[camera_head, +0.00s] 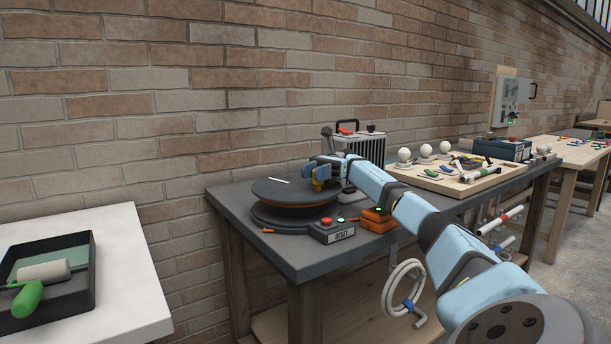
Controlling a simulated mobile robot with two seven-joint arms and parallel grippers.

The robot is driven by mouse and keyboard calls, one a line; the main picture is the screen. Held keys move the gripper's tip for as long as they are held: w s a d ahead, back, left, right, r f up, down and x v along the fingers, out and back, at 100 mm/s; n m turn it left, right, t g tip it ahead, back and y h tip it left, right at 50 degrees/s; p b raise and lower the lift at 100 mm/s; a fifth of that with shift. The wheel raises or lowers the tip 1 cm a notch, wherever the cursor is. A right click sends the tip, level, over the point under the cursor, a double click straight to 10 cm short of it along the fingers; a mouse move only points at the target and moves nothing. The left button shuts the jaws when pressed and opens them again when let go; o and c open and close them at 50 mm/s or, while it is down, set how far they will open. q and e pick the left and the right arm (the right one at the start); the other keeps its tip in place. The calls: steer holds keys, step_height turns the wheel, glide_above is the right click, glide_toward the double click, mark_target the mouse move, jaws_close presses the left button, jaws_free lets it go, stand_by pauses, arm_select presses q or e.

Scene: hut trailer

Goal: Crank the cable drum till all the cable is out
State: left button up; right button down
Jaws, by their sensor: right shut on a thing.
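The cable drum (275,194) lies flat on the dark workbench, a dark disc with a white mark on top. A band of orange-brown cable (290,206) shows under its top disc. My right gripper (318,178) is over the drum's right rim. It is shut on the crank handle, whose yellow part (320,184) shows beside the blue fingers; the rest is mostly hidden by them. A short orange piece (267,230) sticks out at the base's front left; I cannot tell if it is the cable's end. My left gripper is out of view.
A RESET box (333,232) with red and green buttons stands before the drum, and an orange device (378,220) beside it. A ribbed case (362,147) stands behind. A wooden tray (463,183) is at right. A white table (120,257) with a black tray is at left.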

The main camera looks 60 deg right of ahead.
steer(key=c, duration=0.8)
jaws_free()
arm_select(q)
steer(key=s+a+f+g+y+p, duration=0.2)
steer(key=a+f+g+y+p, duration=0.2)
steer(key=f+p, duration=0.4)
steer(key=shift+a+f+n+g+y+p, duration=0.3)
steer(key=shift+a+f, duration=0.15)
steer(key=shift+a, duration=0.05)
arm_select(e)
step_height(320, 180, up, 20)
